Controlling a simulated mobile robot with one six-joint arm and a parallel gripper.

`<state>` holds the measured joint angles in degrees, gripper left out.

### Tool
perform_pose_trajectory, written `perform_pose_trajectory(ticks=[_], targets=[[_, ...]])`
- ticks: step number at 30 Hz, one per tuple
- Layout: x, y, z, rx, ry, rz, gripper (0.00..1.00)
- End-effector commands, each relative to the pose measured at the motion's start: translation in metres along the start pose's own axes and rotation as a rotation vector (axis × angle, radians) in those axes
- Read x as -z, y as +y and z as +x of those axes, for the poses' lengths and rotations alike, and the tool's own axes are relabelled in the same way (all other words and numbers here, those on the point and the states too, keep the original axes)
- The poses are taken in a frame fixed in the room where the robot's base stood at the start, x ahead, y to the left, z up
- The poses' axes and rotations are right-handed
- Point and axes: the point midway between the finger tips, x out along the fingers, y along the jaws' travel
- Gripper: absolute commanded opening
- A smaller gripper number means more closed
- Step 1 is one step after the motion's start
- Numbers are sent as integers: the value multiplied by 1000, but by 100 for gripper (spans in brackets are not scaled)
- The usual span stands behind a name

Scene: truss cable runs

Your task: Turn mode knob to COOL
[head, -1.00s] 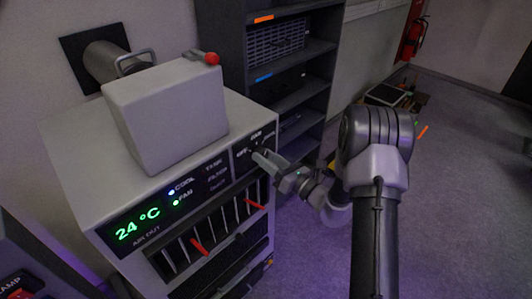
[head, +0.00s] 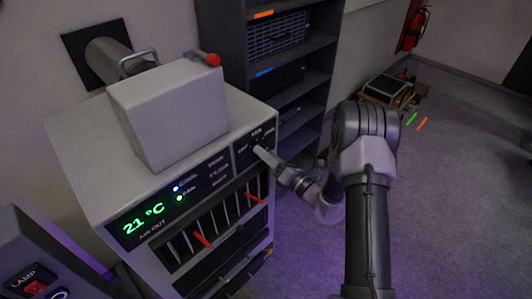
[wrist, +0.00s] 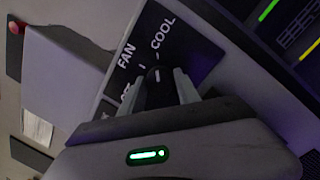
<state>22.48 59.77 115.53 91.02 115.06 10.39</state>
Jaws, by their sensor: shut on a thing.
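The mode knob (wrist: 154,96) is dark with a white pointer line and sits on the black label panel (wrist: 185,52). My gripper (wrist: 156,88) is shut on it, one finger on each side. In the wrist view the pointer line points roughly up the picture, towards the COOL label (wrist: 163,33) and right of the FAN label (wrist: 126,56). The OFF label is partly hidden by a finger. In the head view my gripper (head: 259,150) reaches the panel at the unit's upper right and hides most of the knob. The display (head: 143,218) reads 21 °C.
Red-tabbed vents (head: 215,223) lie below the panel. A grey box (head: 175,115) stands on top. A dark shelf rack (head: 270,60) stands behind; the floor at right is mostly clear.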

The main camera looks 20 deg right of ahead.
Motion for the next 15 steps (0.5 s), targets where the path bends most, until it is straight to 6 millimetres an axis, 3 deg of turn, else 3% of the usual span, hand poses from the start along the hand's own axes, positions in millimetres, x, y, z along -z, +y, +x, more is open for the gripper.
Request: perform_pose_trajectory(ticks=[8, 9, 12, 15], targets=[[0, 0, 0, 0, 0, 2, 0], [0, 0, 0, 0, 0, 2, 44], [0, 0, 0, 0, 0, 1, 60], [0, 0, 0, 0, 0, 1, 60]])
